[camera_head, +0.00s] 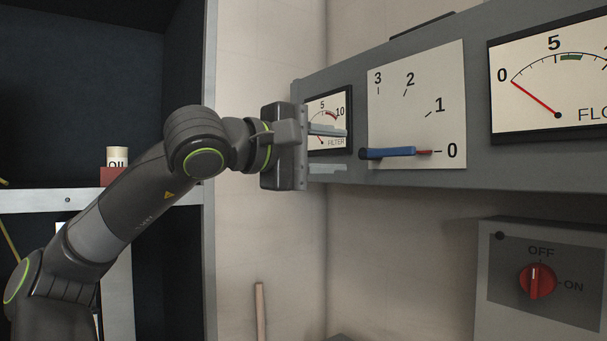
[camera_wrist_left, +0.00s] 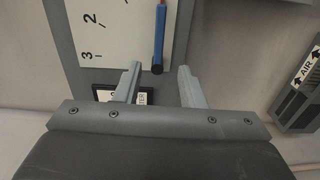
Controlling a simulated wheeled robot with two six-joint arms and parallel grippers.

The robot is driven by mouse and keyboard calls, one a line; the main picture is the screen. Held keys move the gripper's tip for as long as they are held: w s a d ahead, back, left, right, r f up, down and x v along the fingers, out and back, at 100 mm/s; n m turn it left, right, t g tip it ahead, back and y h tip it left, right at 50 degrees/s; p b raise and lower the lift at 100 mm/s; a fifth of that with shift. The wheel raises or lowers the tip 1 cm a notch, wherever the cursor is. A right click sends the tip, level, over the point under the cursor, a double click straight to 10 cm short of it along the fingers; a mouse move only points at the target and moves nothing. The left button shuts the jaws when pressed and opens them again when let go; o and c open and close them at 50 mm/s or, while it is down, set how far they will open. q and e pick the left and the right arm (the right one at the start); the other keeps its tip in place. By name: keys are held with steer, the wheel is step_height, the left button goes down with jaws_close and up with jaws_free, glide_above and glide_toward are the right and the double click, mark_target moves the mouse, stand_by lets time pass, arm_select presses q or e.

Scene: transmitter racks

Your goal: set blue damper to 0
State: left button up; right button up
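The blue damper lever (camera_head: 392,152) sits on a white scale plate (camera_head: 415,105) marked 0 to 3. It lies nearly level, and its red tip points at the 0 mark. My left gripper (camera_head: 332,150) is left of the lever, in front of the small FILTER gauge (camera_head: 343,104), with its fingers apart. In the left wrist view the lever (camera_wrist_left: 158,40) shows beyond the two open fingertips (camera_wrist_left: 160,72), and its handle end lies between their lines. Nothing is between the fingers. My right gripper is not in view.
A FLO-labelled gauge (camera_head: 555,85) is right of the plate on the same grey panel (camera_head: 455,180). Below it is a box with a red OFF/ON knob (camera_head: 537,281). A dark cabinet with an OIL can (camera_head: 117,157) stands left. An AIR-labelled unit (camera_wrist_left: 302,85) shows in the wrist view.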

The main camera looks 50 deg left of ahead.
arm_select(q)
steer(key=s+b, duration=0.1)
steer(key=s, duration=0.1)
steer(key=s+b, duration=0.1)
steer(key=s, duration=0.1)
steer(key=shift+s+a, duration=0.2)
steer(key=shift+s, duration=0.15)
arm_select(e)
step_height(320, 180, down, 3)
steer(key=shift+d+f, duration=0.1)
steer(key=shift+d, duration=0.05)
